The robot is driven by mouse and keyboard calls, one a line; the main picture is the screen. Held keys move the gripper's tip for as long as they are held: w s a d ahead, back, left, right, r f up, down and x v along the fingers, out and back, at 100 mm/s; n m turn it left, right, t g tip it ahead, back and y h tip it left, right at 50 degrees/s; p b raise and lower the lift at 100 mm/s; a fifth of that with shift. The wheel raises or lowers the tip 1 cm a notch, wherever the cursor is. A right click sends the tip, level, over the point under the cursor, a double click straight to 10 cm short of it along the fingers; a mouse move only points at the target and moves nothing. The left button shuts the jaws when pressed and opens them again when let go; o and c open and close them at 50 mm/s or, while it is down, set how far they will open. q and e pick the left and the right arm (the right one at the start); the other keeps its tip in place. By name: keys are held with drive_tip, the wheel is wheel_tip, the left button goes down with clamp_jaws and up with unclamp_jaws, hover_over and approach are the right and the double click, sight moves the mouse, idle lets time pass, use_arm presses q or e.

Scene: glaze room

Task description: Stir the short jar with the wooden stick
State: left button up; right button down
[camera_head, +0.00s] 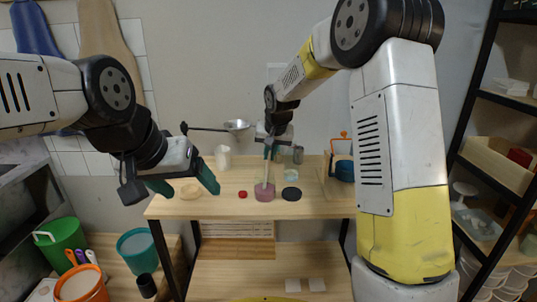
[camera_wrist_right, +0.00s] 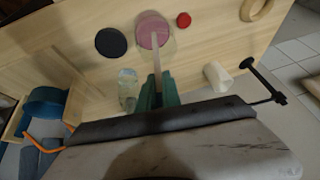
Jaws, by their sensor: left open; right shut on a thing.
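The short jar (camera_head: 265,194), with pink contents, stands on the wooden table; the right wrist view shows it from above (camera_wrist_right: 152,27). My right gripper (camera_head: 272,152) is above and behind the jar, its green fingers (camera_wrist_right: 157,92) shut on the wooden stick (camera_head: 267,173). The stick (camera_wrist_right: 156,56) points down, with its lower end at the pink contents, inside the jar's outline; I cannot tell how deep it reaches. My left gripper (camera_head: 184,184) is open and empty, above the table's left end.
A black disc (camera_head: 291,193) lies right of the jar, a small red piece (camera_head: 243,194) left of it. A wooden ring (camera_head: 190,191), white cup (camera_head: 223,160) and glass jar (camera_head: 291,175) are also on the table. A blue container (camera_head: 345,171) is at its right end.

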drive_tip(key=shift+r, duration=0.15)
drive_tip(key=shift+s+d+r, duration=0.1)
drive_tip(key=shift+d+r, duration=0.1)
drive_tip(key=shift+r, duration=1.1)
drive_tip(key=shift+s+d+r, duration=0.1)
drive_tip(key=shift+d+r, duration=0.05)
drive_tip(key=shift+r, duration=1.1)
drive_tip(key=shift+s+d+r, duration=0.1)
drive_tip(key=shift+d+r, duration=0.1)
drive_tip(key=shift+r, duration=1.2)
